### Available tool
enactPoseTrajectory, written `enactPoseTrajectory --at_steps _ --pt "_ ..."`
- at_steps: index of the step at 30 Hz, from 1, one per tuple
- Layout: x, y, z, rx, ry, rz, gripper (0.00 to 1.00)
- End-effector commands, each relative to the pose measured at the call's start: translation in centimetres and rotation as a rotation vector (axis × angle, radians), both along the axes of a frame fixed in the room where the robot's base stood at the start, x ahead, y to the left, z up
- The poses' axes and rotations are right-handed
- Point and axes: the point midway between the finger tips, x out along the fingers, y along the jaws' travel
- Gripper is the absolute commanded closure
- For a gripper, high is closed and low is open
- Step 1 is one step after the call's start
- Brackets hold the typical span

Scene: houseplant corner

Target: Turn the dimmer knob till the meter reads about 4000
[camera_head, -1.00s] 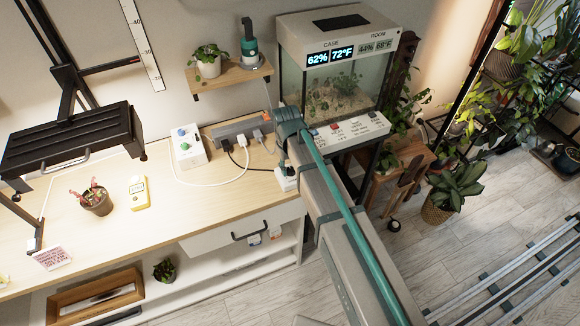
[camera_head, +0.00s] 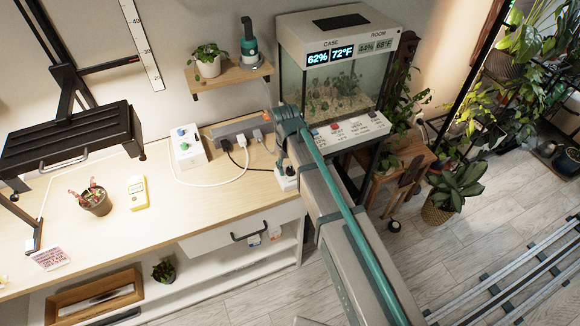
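A small white box with blue and green round parts on its top (camera_head: 188,146), which looks like the dimmer, stands on the wooden bench beside the grey power strip. Which part is the knob is too small to tell. A yellow handheld meter (camera_head: 138,192) with a pale display lies on the bench to its left; its reading is not legible. My arm reaches in from the lower right, and its teal joint is right of the white box, apart from it in the picture.
A black lamp panel (camera_head: 72,138) overhangs the bench's left side. A potted red plant (camera_head: 95,200) stands left of the meter. White and dark cables run from the power strip (camera_head: 232,129). A glass case (camera_head: 338,85) stands behind my arm. The bench front before the meter is clear.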

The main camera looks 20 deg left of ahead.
Motion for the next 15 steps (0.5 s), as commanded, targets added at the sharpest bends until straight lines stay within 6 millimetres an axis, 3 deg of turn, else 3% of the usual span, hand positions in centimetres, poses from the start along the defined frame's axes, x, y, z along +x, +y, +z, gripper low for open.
enactPoseTrajectory --at_steps 10,15 --pt "0.0 0.0 0.2 0.000 0.000 0.001 0.43" --pt "-0.1 0.1 1.6 0.000 0.000 0.001 0.43"
